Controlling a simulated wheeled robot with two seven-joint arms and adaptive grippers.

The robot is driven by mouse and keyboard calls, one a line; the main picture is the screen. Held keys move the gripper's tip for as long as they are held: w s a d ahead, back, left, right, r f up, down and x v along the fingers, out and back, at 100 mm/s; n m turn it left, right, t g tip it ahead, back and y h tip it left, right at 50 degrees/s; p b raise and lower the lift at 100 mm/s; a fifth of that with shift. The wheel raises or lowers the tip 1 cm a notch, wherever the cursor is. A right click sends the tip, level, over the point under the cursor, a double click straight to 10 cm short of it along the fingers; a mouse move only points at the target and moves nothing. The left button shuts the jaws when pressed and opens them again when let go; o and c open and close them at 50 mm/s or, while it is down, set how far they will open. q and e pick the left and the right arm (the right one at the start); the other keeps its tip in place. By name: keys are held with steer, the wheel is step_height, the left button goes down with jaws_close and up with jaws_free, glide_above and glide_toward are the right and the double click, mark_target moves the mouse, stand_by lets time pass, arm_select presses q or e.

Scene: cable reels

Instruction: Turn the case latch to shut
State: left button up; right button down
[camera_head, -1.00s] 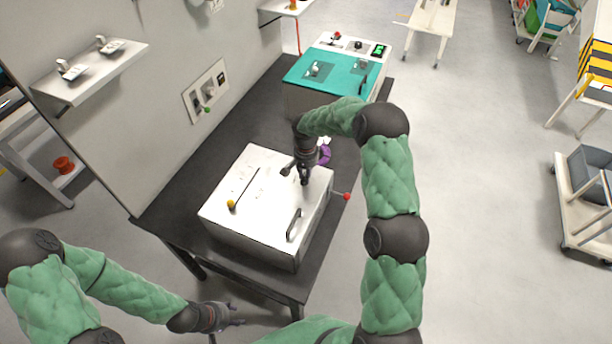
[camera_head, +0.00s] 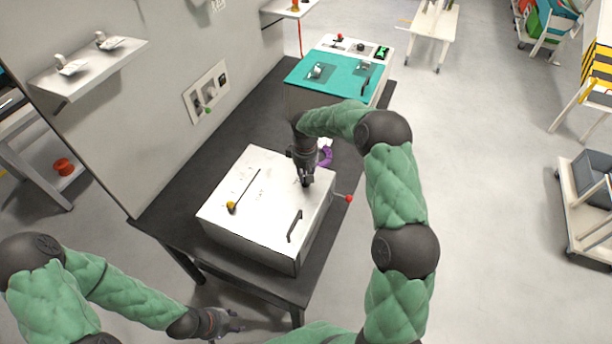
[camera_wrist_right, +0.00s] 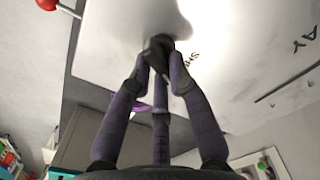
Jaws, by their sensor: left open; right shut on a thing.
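The white case (camera_head: 235,215) stands on the dark table, its lid down. My right gripper (camera_head: 306,183) points down at the lid's far right part. Its fingers are shut on the dark case latch (camera_wrist_right: 158,45), which shows between the fingertips in the right wrist view. The gripper hides most of the latch in the head view, so its exact angle is hard to tell there. Partly hidden lettering, seemingly "SHUT", is on the lid beside the latch. My left gripper (camera_head: 230,322) is open and empty, low in front of the table.
The lid has a black handle (camera_head: 295,226) and a slot with a yellow knob (camera_head: 231,206). A red-tipped rod (camera_head: 348,198) sticks out from the case's right side. A teal-topped machine (camera_head: 335,78) stands behind. A purple thing (camera_head: 326,156) lies behind the case.

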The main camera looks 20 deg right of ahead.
steer(key=n, duration=0.5)
steer(key=shift+a, duration=0.15)
stand_by(0.4)
steer(key=c, duration=1.1)
jaws_free()
steer(key=shift+c, duration=0.2)
step_height(320, 180, up, 12)
